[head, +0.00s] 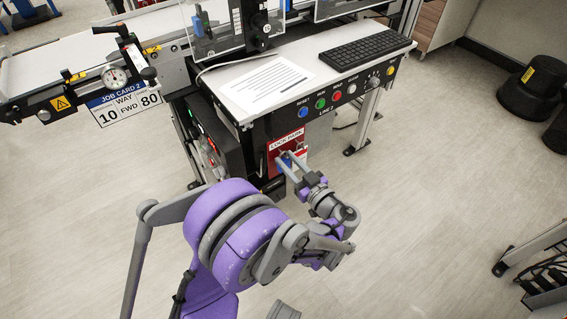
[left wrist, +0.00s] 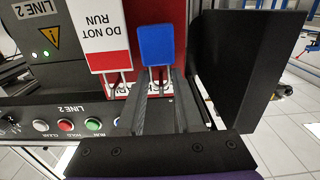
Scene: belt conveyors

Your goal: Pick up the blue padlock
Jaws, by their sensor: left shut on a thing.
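The blue padlock (left wrist: 157,45) shows at the tips of my left gripper (left wrist: 158,82) in the left wrist view. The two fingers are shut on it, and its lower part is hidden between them. In the head view the padlock (head: 285,163) is a small blue patch at the tips of my left gripper (head: 290,163), right in front of the red lock park board (head: 287,141). I cannot tell whether the padlock still touches the board. My right gripper is not in view.
A red and white "DO NOT RUN" tag (left wrist: 108,45) hangs beside the padlock. A black panel (left wrist: 247,60) stands close on the other side. Above the board is the control desk with buttons (head: 337,97), a paper sheet (head: 267,84) and a keyboard (head: 353,53).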

